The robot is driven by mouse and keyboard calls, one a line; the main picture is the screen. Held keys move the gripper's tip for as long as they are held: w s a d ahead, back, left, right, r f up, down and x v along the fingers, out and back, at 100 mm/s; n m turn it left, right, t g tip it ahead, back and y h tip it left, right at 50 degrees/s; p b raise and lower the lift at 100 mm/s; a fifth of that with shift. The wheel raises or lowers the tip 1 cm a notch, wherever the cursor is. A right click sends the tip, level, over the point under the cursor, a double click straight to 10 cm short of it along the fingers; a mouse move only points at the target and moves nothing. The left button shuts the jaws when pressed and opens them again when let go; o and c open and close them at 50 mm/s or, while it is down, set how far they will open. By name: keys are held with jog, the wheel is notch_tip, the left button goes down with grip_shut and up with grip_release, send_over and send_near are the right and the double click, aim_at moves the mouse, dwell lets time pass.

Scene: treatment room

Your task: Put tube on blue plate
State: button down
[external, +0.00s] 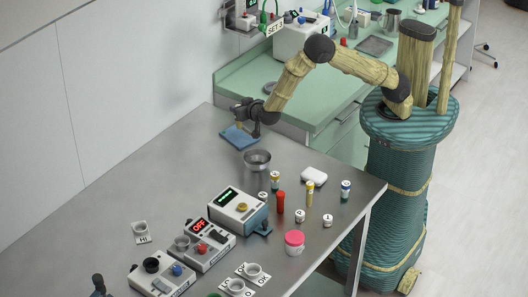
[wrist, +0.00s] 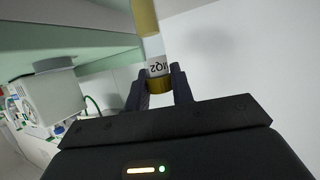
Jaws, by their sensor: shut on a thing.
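My gripper (external: 243,115) is at the left end of the reaching arm, over the blue plate (external: 236,139) near the table's far edge. In the wrist view, my gripper (wrist: 160,84) is shut on a tube (wrist: 153,47). In the external view the tube is small and mostly lost against the gripper. Whether it touches the plate cannot be told.
A metal bowl (external: 257,160) stands just right of the plate.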

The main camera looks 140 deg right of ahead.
aim_at(239, 128)
jog(key=shift+f, duration=1.4)
jog(key=shift+f, duration=0.1)
jog(key=shift+f, duration=0.1)
jog(key=c, duration=1.2)
grip_release()
jog(key=shift+r, duration=0.25)
jog(key=v, duration=1.2)
jog(key=shift+b, duration=0.35)
